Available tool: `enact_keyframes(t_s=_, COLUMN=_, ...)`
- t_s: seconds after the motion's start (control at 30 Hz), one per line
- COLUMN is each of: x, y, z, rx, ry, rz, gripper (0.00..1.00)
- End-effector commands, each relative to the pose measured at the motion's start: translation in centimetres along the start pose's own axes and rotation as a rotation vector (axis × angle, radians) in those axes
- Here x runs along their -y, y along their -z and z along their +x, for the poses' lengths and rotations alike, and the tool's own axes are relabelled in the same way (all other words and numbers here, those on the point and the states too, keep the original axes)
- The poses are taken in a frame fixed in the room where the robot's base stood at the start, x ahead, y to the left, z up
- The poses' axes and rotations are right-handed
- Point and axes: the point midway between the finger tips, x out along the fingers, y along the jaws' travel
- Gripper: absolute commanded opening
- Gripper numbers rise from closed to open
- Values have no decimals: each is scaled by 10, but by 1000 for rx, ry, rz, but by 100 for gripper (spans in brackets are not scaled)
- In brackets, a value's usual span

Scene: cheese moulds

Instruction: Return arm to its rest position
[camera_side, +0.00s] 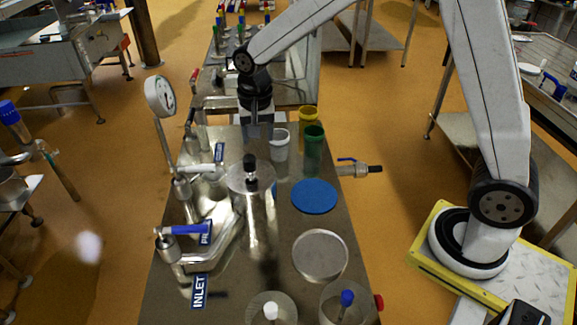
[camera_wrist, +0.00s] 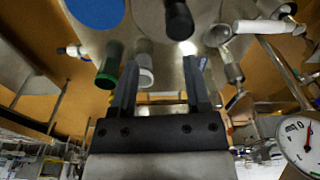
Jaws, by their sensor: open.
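My gripper (camera_side: 258,133) hangs from my arm, pointing down, above the far part of the steel bench. In the wrist view its two fingers (camera_wrist: 160,68) stand apart with nothing held between them. A white cup (camera_side: 280,143), a green cup (camera_side: 313,150) and a yellow cup (camera_side: 308,117) stand just right of the gripper in the side view. I cannot tell the exact height of the fingertips.
A black-knobbed lid (camera_side: 250,172) stands nearer on the bench (camera_side: 170,300). A blue disc (camera_side: 314,196) and a round metal disc (camera_side: 320,256) lie to its right. Pipes with a gauge (camera_side: 160,96) and blue-handled valve (camera_side: 185,230) line the left edge. A side valve (camera_side: 358,169) juts out right.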

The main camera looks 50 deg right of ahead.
Motion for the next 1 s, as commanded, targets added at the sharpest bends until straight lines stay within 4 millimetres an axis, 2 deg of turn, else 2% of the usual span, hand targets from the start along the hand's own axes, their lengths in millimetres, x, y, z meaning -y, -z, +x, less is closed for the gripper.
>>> enact_keyframes(t_s=0.03, x=-11, y=-6, z=0, rx=-5, ry=10, rz=-43, gripper=61)
enact_keyframes(t_s=0.6, x=-115, y=-82, z=20, rx=-108, ry=94, rz=-549, gripper=61)
enact_keyframes(t_s=0.8, x=-136, y=-100, z=25, rx=-139, ry=100, rz=-653, gripper=61)
enact_keyframes(t_s=1.0, x=-141, y=-105, z=27, rx=-147, ry=100, rz=-682, gripper=61)
